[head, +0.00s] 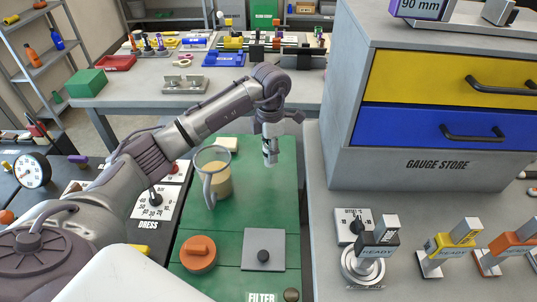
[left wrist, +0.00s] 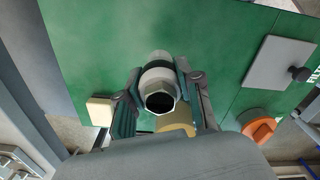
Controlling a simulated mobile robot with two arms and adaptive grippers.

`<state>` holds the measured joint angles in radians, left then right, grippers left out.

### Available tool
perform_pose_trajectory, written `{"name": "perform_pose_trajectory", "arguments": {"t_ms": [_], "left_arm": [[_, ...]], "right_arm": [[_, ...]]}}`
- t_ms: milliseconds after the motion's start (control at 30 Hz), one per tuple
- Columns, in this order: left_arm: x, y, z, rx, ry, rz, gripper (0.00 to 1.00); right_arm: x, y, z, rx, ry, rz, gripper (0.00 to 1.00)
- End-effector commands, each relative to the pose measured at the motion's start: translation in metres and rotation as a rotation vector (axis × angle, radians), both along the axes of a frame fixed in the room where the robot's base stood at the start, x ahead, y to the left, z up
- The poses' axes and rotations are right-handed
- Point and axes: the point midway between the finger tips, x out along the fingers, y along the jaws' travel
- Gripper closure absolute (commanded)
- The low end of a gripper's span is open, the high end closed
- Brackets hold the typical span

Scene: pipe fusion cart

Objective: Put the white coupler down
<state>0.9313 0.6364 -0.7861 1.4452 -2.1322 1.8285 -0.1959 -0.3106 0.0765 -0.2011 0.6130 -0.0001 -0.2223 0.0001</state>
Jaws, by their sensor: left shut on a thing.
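My left gripper (head: 270,143) points down over the green bench top (head: 275,205), right of the clear jug. It is shut on the white coupler (head: 269,159), whose pale lower end shows below the fingers. In the left wrist view the fingers (left wrist: 160,90) lie on either side of the white coupler (left wrist: 160,74), and I look into its dark open end. The coupler appears upright over the green surface; I cannot tell whether its lower end touches it. My right gripper is not in view.
A clear jug (head: 222,180) with tan contents stands close left of the gripper. A cream block (head: 228,143), an orange knob piece (head: 198,252) and a grey plate with a knob (head: 264,246) lie on the green top. The grey drawer cabinet (head: 420,172) stands right.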

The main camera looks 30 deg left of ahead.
Motion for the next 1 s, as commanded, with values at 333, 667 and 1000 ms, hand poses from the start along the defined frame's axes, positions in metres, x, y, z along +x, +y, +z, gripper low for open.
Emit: {"name": "perform_pose_trajectory", "arguments": {"t_ms": [333, 667, 1000], "left_arm": [[0.03, 0.015, -0.02, -0.001, -0.002, -0.002, 1.0], [0.029, 0.015, -0.058, -0.001, 0.001, 0.0, 1.0], [0.03, 0.015, -0.064, 0.0, -0.003, -0.001, 1.0]], "right_arm": [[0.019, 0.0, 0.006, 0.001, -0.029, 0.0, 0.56], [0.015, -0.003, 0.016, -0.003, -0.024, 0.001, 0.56], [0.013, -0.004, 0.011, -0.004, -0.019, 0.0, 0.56]]}}
